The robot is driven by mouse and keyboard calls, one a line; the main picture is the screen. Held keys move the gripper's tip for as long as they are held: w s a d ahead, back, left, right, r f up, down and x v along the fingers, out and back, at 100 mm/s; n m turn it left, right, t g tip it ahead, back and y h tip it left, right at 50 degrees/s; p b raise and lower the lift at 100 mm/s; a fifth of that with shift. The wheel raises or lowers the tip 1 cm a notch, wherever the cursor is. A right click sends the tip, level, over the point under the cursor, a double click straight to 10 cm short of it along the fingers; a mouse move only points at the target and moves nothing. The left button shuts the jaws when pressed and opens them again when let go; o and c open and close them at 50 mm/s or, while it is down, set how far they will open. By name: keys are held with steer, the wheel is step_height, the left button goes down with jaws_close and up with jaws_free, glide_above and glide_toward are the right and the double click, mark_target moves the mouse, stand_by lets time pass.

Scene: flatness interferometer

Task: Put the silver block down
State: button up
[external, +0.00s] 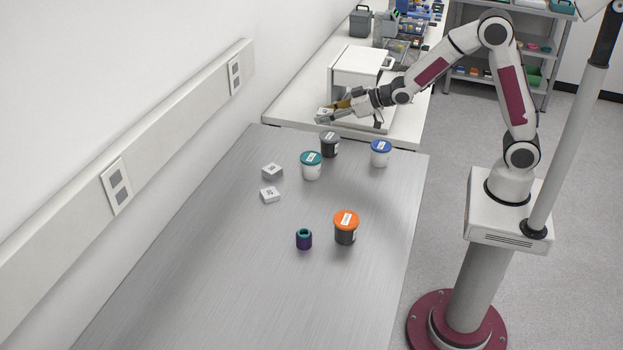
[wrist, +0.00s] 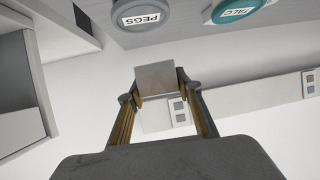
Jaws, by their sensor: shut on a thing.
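My gripper (external: 333,111) is shut on a silver block (wrist: 155,78), which sits between the fingertips in the wrist view (wrist: 156,88). In the external view the block is small and partly hidden by the fingers. The gripper is at the front of the white instrument (external: 357,67), near the far end of the metal table. From these views I cannot tell how high the block is or whether it touches anything below.
On the metal table (external: 230,270) stand jars with grey (external: 329,144), teal (external: 311,165), blue (external: 380,153) and orange (external: 346,227) lids. Two labelled blocks (external: 272,171) (external: 270,194) and a small dark purple cylinder (external: 304,239) are there too. The table's near left is clear.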

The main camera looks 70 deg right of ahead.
steer(key=shift+w+a+r+n+g+y, duration=0.5)
steer(key=shift+w+a+r+n+y, duration=0.65)
steer(key=shift+w, duration=1.55)
steer(key=shift+w+a+r+n+g+y, duration=0.65)
steer(key=shift+w+a+n+y, duration=0.85)
steer(key=shift+w, duration=1.15)
steer(key=f, duration=0.1)
steer(key=w+d+f+n+g+y, duration=0.1)
steer(key=d+f+n+y, duration=0.1)
steer(key=shift+w+d+f, duration=0.1)
steer(key=shift+w+f, duration=0.2)
steer(key=shift+w, duration=0.1)
steer(key=shift+f, duration=3.15)
steer(key=shift+f, duration=1.85)
steer(key=shift+f, duration=0.15)
